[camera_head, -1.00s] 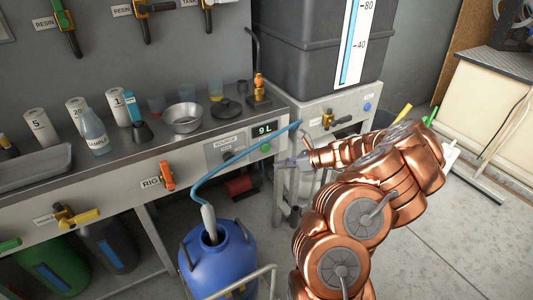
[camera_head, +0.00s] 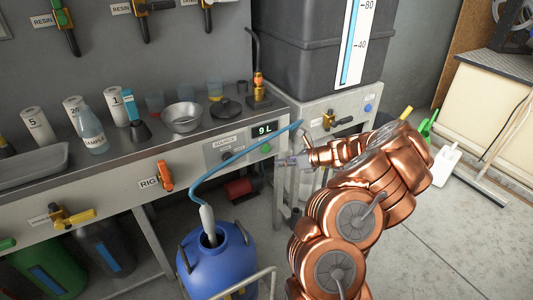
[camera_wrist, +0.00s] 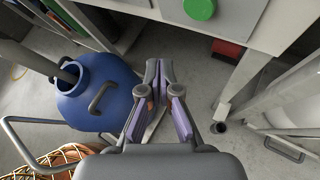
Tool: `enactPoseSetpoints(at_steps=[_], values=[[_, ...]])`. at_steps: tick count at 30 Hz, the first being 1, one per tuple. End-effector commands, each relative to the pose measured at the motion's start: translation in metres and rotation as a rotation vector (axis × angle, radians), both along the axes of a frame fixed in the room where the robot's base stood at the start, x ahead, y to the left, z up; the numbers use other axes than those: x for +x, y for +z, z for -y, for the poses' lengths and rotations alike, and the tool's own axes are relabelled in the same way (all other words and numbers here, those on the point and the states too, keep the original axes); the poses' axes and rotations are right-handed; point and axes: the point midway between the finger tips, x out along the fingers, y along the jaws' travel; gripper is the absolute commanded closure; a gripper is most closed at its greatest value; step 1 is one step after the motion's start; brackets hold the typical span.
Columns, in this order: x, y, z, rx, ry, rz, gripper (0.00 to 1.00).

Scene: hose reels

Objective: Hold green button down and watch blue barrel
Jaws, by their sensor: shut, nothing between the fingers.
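My gripper (camera_head: 284,161) is shut and empty, just right of and slightly below the button in the head view. In the wrist view the closed fingers (camera_wrist: 160,66) point below the button, apart from it. The blue barrel (camera_head: 218,262) stands on the floor below the bench, with a blue hose and grey nozzle in its neck. Its inside level is hidden.
The blue hose (camera_head: 240,155) runs from the barrel up across the panel near the button. A large grey tank (camera_head: 310,45) with a level gauge stands behind. An orange RIG valve (camera_head: 166,176) is on the bench front. A metal rail (camera_head: 262,276) stands by the barrel.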

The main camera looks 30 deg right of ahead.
Motion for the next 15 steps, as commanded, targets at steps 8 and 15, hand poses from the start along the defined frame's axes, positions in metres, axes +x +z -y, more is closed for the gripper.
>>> enactPoseSetpoints(at_steps=[8,15], values=[[0.033,-0.001,0.001,-0.001,0.004,-0.001,1.00],[0.051,-0.001,0.002,0.001,0.003,-0.003,1.00]])
